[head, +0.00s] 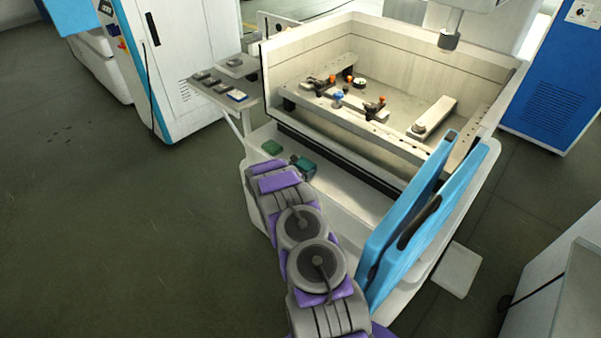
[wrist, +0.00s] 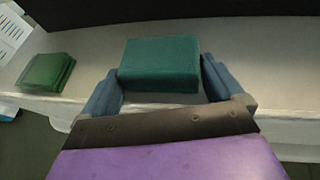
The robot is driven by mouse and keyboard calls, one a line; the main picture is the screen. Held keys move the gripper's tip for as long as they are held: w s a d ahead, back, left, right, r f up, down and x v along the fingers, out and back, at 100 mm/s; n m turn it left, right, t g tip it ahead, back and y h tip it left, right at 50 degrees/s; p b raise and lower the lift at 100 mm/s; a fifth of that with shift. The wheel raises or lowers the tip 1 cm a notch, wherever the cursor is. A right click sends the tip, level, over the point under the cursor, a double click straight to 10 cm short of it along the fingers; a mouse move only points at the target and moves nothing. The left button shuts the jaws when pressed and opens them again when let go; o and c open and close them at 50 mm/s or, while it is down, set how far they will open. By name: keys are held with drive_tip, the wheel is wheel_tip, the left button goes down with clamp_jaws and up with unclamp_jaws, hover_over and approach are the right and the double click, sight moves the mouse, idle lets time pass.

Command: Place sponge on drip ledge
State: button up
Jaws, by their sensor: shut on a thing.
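The teal sponge (wrist: 160,62), a rounded block, is between the two blue-grey fingers of my gripper (wrist: 160,78) in the wrist view. The fingers are shut on its left and right sides. In the head view the sponge (head: 304,166) shows just past the end of my arm, over the pale drip ledge (head: 348,200) along the front of the machine tank. The ledge also shows in the wrist view (wrist: 285,88). I cannot tell whether the sponge touches the ledge. My gripper is mostly hidden behind my arm in the head view.
The open tank (head: 410,105) behind holds clamps and fixtures. Tall blue door panels (head: 425,215) stand to the right of my arm. A side shelf (head: 243,101) with small items is at the left.

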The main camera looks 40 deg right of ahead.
drive_tip(key=shift+f, duration=0.2)
drive_tip(key=o, duration=0.6)
drive_tip(key=shift+o, duration=0.2)
drive_tip(key=shift+a+r, duration=0.2)
drive_tip(key=shift+a, duration=0.1)
drive_tip(key=p+v, duration=0.3)
drive_tip(key=v, duration=0.8)
drive_tip(key=s+r+m+g+h, duration=0.1)
drive_tip(key=s+r+m+g, duration=0.45)
drive_tip(key=r, duration=1.05)
drive_tip(key=s+a+r+m+g+y, duration=0.1)
drive_tip(key=s+a+r+m, duration=0.1)
drive_tip(key=s+r+m, duration=0.3)
drive_tip(key=s+a+r+m+y, duration=0.1)
drive_tip(key=s+a+r+m, duration=0.15)
drive_tip(key=s+r, duration=0.35)
drive_tip(key=s+a+r+m+y, duration=0.2)
drive_tip(key=s+a+m+y, duration=0.2)
drive_tip(key=s+a, duration=0.9)
drive_tip(key=s+a+r+m+y, duration=0.2)
drive_tip(key=s+a+m+y, duration=0.2)
drive_tip(key=s+a, duration=1)
drive_tip(key=a+y, duration=0.3)
drive_tip(key=a, duration=0.1)
drive_tip(key=shift+a+t+y, duration=0.25)
drive_tip(key=shift+t+y, duration=0.1)
drive_tip(key=shift+y, duration=0.05)
